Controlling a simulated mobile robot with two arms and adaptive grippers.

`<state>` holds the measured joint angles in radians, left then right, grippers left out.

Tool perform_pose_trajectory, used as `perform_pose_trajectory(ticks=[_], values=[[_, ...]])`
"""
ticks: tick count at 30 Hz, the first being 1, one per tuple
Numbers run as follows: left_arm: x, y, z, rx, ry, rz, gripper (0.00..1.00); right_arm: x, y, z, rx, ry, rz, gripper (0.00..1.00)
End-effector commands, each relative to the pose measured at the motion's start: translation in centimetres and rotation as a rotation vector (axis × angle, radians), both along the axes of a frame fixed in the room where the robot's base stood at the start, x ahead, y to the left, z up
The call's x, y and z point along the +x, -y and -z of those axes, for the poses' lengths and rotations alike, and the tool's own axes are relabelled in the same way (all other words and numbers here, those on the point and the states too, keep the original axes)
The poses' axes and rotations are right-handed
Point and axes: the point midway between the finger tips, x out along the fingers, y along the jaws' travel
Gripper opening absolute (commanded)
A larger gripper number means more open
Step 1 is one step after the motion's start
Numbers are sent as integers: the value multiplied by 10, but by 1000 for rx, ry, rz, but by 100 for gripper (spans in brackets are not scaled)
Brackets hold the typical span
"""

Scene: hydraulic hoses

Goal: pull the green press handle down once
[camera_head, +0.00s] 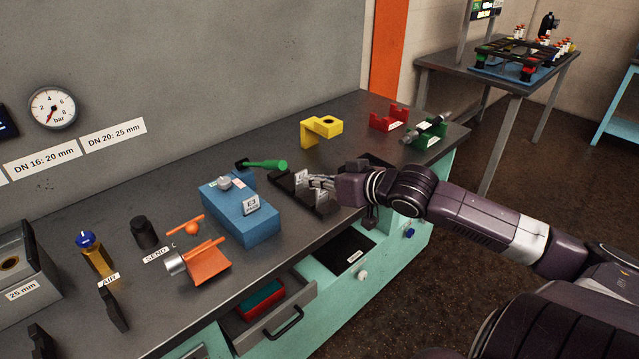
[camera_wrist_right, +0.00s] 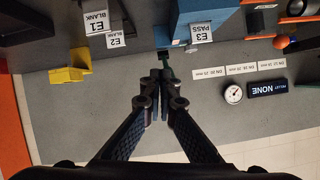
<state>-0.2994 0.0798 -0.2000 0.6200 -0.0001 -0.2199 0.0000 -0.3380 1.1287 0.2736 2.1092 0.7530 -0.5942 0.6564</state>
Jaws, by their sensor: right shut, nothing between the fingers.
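The green press handle (camera_head: 265,165) sticks out to the right from a dark pivot behind the blue press block (camera_head: 240,212), roughly level. My right gripper (camera_head: 312,182) is to the right of the handle's tip, over the dark label stands, apart from it in the head view. In the right wrist view the shut fingertips (camera_wrist_right: 164,76) hold nothing, and a small dark-green bit, probably the handle (camera_wrist_right: 168,70), shows just past them, partly hidden. I cannot tell whether they touch. My left gripper is not in view.
Dark stands with labels (camera_head: 322,198) lie below the right gripper. A yellow bracket (camera_head: 321,128), a red block (camera_head: 389,118) and a green holder (camera_head: 428,135) stand farther right. An orange tray (camera_head: 207,263) is front left, above an open drawer (camera_head: 270,315).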

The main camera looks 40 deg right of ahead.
Motion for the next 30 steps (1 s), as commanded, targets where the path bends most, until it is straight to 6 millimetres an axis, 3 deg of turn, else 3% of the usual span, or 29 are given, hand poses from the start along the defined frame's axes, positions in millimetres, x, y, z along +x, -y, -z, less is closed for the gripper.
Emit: perform_pose_trajectory(ticks=[9, 30], values=[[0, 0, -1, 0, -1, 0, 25, -17, 2, -4, 1, -1, 0, 0], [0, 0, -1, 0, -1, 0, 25, -18, 3, -5, 0, 1, 1, 0]])
